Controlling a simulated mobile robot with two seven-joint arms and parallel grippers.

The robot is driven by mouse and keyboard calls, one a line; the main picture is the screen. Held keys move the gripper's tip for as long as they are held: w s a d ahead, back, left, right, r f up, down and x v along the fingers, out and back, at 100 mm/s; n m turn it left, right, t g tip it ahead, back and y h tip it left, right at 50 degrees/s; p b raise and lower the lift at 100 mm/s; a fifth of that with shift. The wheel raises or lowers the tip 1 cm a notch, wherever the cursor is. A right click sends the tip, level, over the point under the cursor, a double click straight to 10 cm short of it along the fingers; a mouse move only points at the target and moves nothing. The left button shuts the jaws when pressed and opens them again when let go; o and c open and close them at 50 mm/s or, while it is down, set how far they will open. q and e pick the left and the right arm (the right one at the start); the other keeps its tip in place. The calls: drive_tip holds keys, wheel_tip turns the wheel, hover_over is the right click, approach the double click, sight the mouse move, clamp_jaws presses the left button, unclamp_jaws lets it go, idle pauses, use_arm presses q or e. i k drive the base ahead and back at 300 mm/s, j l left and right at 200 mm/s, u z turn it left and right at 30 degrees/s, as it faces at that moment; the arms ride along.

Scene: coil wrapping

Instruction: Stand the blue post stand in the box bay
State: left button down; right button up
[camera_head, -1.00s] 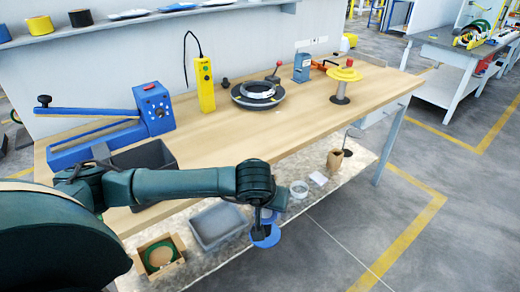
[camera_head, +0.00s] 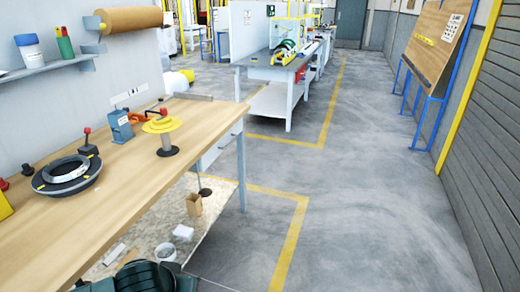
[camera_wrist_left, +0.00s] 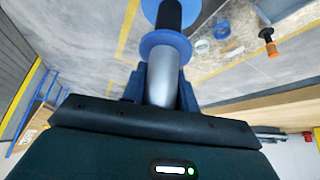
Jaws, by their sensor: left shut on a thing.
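The blue post stand (camera_wrist_left: 166,47) shows in the left wrist view, with blue discs, a black section and a silver post. My left gripper (camera_wrist_left: 160,88) is shut on its silver post and holds it above the floor and lower shelf. In the head view only part of my left arm shows at the bottom edge; the gripper and the stand are out of that view. I cannot tell which place is the box bay. My right gripper is in neither view.
The wooden bench (camera_head: 120,178) carries a yellow-disc stand (camera_head: 163,135), a black ring fixture (camera_head: 66,174) and a blue block (camera_head: 121,126). The floor (camera_head: 370,220) at right is clear.

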sight(183, 110)
drive_tip(key=i+l+z, duration=0.2)
drive_tip(key=i+z, duration=0.15)
drive_tip(key=i, duration=0.2)
drive_tip(key=i+z, duration=0.35)
drive_tip(key=i, duration=0.25)
drive_tip(key=i+u, duration=0.15)
drive_tip(key=i, duration=0.25)
drive_tip(key=i+l+u, duration=0.2)
drive_tip(key=i, duration=0.2)
drive_tip(key=i+l+u, duration=0.15)
drive_tip(key=i, duration=0.3)
drive_tip(key=i+l+u, duration=0.2)
drive_tip(key=u, duration=0.2)
drive_tip(key=i+l+u, duration=0.65)
drive_tip(key=u, duration=0.2)
drive_tip(key=i+l+u, duration=0.2)
drive_tip(key=l+u, duration=0.2)
